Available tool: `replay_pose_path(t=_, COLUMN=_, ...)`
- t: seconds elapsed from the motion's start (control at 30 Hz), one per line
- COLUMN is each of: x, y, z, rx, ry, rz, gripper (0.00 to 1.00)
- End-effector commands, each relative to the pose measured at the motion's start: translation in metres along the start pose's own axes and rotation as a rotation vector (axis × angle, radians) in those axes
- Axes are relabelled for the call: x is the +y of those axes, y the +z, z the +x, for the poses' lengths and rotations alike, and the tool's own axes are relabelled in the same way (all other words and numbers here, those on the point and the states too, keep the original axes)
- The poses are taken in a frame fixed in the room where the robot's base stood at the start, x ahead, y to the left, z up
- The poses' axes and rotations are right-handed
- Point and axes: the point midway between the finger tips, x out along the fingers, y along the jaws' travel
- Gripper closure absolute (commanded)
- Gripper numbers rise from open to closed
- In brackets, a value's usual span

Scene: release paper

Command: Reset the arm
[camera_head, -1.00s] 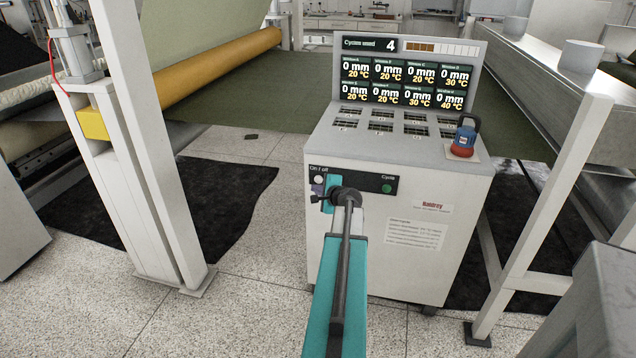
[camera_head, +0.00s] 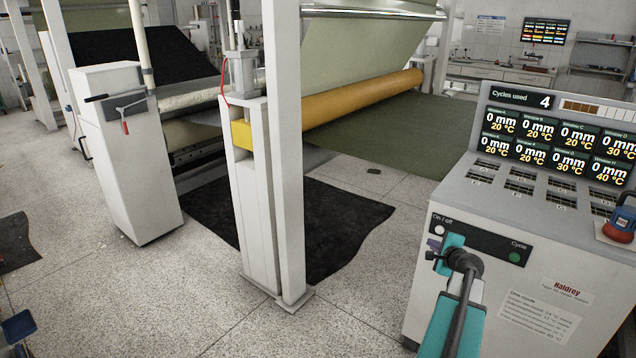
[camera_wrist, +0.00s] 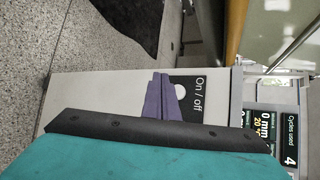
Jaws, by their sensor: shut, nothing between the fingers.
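My teal arm (camera_head: 452,318) reaches up to the front of the white control console (camera_head: 425,290). My gripper (camera_wrist: 163,97) has purple fingers. They are shut together with nothing between them, in front of the On / off panel (camera_wrist: 195,90). The white On / off button (camera_wrist: 180,91) shows just beside the fingertips in the wrist view. I cannot tell whether they touch it. In the head view the white button (camera_head: 439,230) shows just above my gripper, whose fingers are mostly hidden by the wrist. The green Cycle button (camera_head: 514,257) is to the right.
The console display (camera_head: 560,135) reads "Cycles used 4". A red and blue knob (camera_head: 620,225) sits on the console's right. A white post (camera_head: 284,150) and a white cabinet (camera_head: 125,150) stand to the left. Speckled floor (camera_head: 370,260) is open between post and console.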

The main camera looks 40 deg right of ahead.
Motion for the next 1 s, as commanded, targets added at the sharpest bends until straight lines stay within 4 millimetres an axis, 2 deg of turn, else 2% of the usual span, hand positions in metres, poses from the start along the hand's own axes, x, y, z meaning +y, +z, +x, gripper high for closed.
replay_pose_path(t=0.17, x=0.001, y=0.011, z=0.005, rx=-0.014, ry=0.005, rz=-0.007, gripper=1.00)
replay_pose_path(t=0.27, x=0.006, y=0.030, z=0.012, rx=-0.035, ry=0.015, rz=-0.015, gripper=1.00)
replay_pose_path(t=0.37, x=0.020, y=0.057, z=0.024, rx=-0.068, ry=0.037, rz=-0.026, gripper=1.00)
replay_pose_path(t=0.57, x=0.066, y=0.127, z=0.051, rx=-0.152, ry=0.104, rz=-0.051, gripper=1.00)
replay_pose_path(t=0.7, x=0.105, y=0.175, z=0.063, rx=-0.209, ry=0.157, rz=-0.071, gripper=1.00)
replay_pose_path(t=0.87, x=0.155, y=0.229, z=0.070, rx=-0.269, ry=0.226, rz=-0.110, gripper=1.00)
replay_pose_path(t=1.0, x=0.203, y=0.273, z=0.070, rx=-0.320, ry=0.294, rz=-0.157, gripper=1.00)
